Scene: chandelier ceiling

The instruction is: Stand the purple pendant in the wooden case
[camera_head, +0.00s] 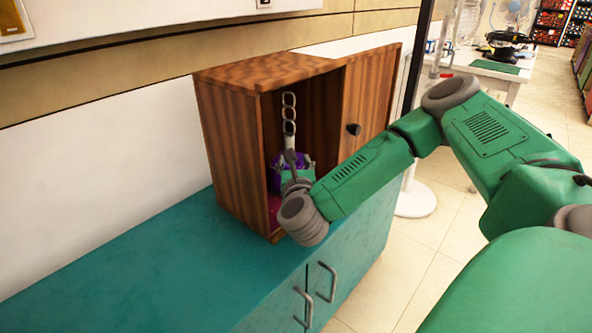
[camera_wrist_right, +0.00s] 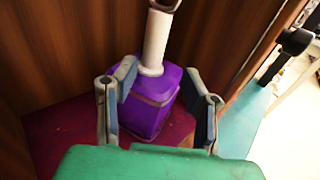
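The purple pendant (camera_wrist_right: 150,103) is inside the wooden case (camera_head: 228,150), upright, with a pale neck and chain links (camera_head: 289,112) rising above it. It is low over the case's magenta floor (camera_wrist_right: 66,128); I cannot tell whether its base touches. In the head view the pendant (camera_head: 284,159) is partly hidden by my right gripper (camera_head: 291,168). My left gripper is out of view.
The case stands on a teal cabinet (camera_head: 165,280) against the wall. Its door (camera_head: 370,95) with a dark knob (camera_head: 353,129) is swung open to the right, beside my right arm. The cabinet top at left is clear.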

